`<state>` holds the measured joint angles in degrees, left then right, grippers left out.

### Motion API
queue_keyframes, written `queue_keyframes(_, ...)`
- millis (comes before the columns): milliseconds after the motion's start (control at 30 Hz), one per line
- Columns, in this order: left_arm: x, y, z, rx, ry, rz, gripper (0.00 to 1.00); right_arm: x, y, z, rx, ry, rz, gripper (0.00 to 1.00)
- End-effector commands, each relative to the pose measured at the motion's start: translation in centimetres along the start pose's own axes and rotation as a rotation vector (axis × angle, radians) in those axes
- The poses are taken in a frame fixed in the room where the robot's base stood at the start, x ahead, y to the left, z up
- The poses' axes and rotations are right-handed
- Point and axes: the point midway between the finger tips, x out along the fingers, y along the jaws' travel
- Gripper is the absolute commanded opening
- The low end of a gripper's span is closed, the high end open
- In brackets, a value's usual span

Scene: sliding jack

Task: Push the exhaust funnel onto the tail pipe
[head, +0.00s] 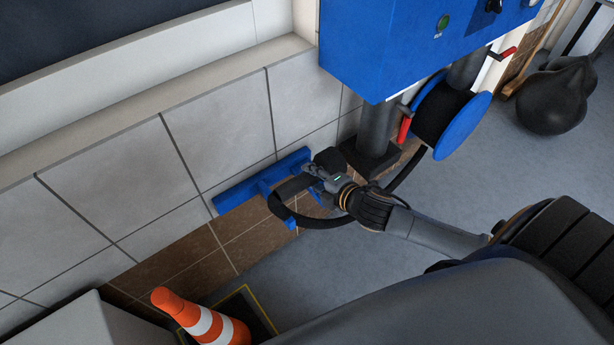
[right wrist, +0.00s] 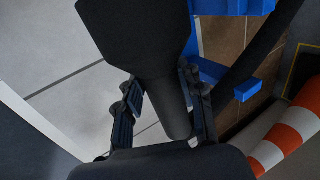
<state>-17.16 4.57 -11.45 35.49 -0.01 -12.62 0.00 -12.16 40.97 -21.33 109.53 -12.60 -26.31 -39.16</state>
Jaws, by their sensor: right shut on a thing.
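The exhaust funnel is black and shows large in the right wrist view (right wrist: 135,35), with its wide end at the top and a narrower neck running down between my fingers. My right gripper (head: 316,180) is shut on this neck, and its two fingers also flank it in the right wrist view (right wrist: 160,85). In the head view the gripper is in front of the blue wall bracket (head: 232,195) and partly hides the funnel. A black hose (head: 283,212) loops below the gripper. I see no tail pipe in either view. My left gripper is not in view.
An orange and white cone (head: 205,322) stands at the bottom left. A black bag (head: 553,100) lies at the right. Grey floor (head: 470,185) is clear.

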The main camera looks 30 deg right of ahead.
Motion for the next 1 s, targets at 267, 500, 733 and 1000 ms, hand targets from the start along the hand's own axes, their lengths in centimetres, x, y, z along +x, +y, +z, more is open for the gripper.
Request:
queue_keyframes(267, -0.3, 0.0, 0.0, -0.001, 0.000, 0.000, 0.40, -6.2, 0.1, -0.9, -0.002, 0.003, 0.001, 0.00)
queue_keyframes(500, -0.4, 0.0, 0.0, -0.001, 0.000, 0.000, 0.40, -9.2, 0.0, -1.4, 0.000, 0.002, 0.001, 0.00)
queue_keyframes(733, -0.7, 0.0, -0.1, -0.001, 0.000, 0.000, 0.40, -10.5, 0.2, -1.5, 0.000, 0.002, 0.003, 0.00)
queue_keyframes(1000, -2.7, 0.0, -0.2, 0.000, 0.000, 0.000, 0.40, -11.3, 1.6, -1.5, 0.000, 0.001, 0.004, 0.00)
